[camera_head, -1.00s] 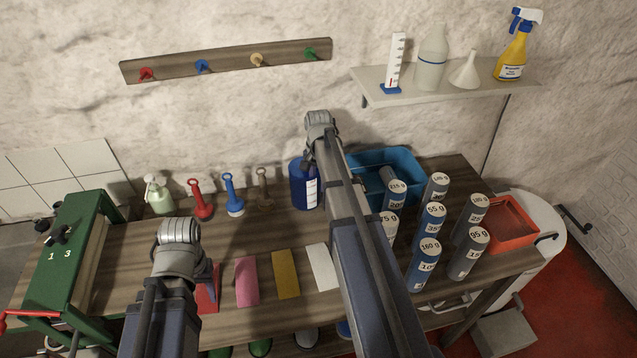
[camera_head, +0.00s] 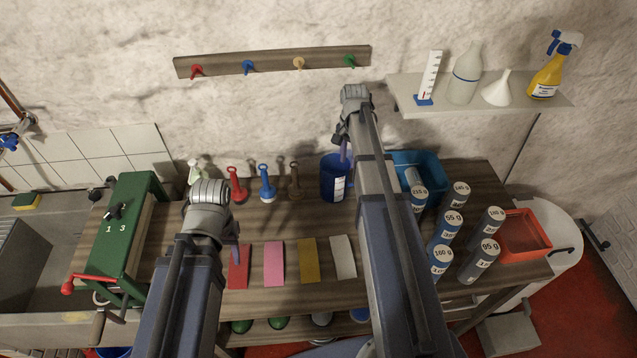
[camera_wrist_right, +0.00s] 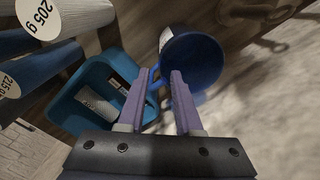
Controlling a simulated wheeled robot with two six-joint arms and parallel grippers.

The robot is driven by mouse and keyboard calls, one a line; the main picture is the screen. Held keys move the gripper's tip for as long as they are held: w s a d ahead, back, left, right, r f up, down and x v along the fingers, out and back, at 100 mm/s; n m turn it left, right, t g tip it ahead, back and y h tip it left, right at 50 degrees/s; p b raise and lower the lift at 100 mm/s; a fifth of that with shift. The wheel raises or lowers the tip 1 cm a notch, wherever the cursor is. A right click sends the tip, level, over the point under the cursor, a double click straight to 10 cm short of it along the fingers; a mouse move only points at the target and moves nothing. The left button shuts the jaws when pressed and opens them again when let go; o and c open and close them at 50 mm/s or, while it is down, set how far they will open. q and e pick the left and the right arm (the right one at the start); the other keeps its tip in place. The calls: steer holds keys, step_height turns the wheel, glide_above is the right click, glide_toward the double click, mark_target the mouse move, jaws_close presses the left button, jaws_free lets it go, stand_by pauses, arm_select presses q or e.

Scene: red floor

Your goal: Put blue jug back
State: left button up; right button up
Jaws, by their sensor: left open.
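The blue jug (camera_head: 329,182) stands upright on the wooden bench near the wall, with a white label on its side. My right gripper (camera_head: 345,150) is above it in the head view, and its arm hides part of the jug. In the right wrist view the jug (camera_wrist_right: 193,62) is just beyond the fingertips of my right gripper (camera_wrist_right: 163,76). Its fingers are apart, and the jug's handle is near the left finger. I cannot tell whether they touch. My left gripper (camera_head: 236,255) is open over the front of the bench, near a red block, away from the jug.
A teal bin (camera_head: 430,160) stands right of the jug, with several labelled cylinders (camera_head: 447,232) nearby. Red, blue and brown handled tools (camera_head: 266,185) stand to its left. A hook rail (camera_head: 272,62) and a shelf (camera_head: 480,108) are on the wall. A green box (camera_head: 128,235) is at left.

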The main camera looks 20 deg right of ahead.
steer(key=s+a+n, duration=0.7)
steer(key=s+a, duration=0.3)
steer(key=a, duration=0.4)
steer(key=s+a+n+h, duration=0.1)
steer(key=s+a+n, duration=0.7)
steer(key=a, duration=0.7)
steer(key=shift+s+n, duration=0.3)
steer(key=shift+s, duration=0.65)
steer(key=shift+r, duration=0.1)
